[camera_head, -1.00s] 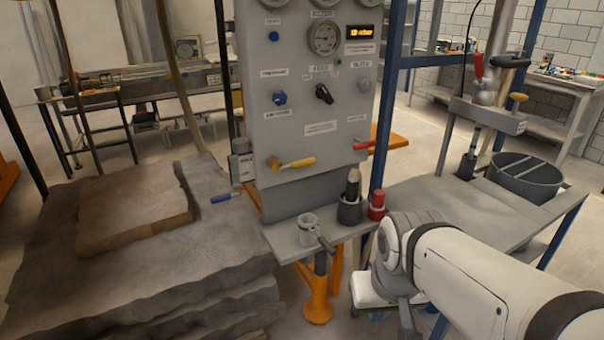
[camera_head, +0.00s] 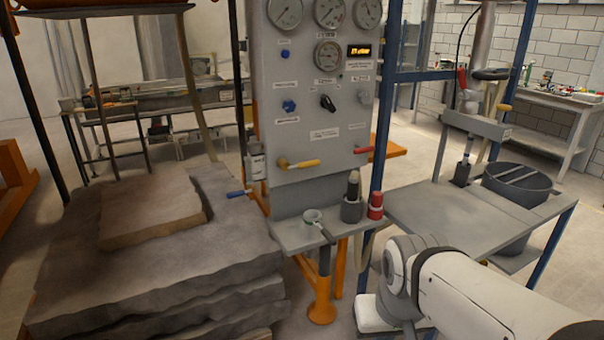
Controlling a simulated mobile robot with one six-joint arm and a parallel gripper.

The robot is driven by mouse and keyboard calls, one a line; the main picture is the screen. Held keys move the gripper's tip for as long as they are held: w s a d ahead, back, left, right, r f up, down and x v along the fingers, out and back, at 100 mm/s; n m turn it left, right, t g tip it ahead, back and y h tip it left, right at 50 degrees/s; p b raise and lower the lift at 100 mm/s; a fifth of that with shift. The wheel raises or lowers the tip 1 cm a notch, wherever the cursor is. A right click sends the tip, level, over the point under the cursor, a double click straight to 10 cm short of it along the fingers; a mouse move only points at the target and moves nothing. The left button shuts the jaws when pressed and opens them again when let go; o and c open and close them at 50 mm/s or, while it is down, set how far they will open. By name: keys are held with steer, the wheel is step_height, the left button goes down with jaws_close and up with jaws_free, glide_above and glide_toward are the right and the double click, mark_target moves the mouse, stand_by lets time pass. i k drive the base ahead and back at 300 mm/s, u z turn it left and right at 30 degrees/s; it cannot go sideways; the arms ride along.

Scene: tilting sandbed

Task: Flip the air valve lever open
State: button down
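A grey control panel (camera_head: 345,190) stands in the middle of the view, with several gauges and knobs. A yellow-handled lever (camera_head: 302,164) lies nearly level on its lower front. A red-handled lever (camera_head: 365,149) sticks out at its right edge, and a blue-handled lever (camera_head: 239,193) sits low at its left side, beside the sandbed. The labels are too small to read, so I cannot tell which lever is the air valve. My white arm crosses the lower right. My gripper is out of the picture.
The layered sandbed (camera_head: 150,265) fills the left. A grey table (camera_head: 480,212) and a bucket (camera_head: 518,187) stand at right.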

mark_target(303, 165)
steer(key=u, duration=0.15)
steer(key=i, duration=1)
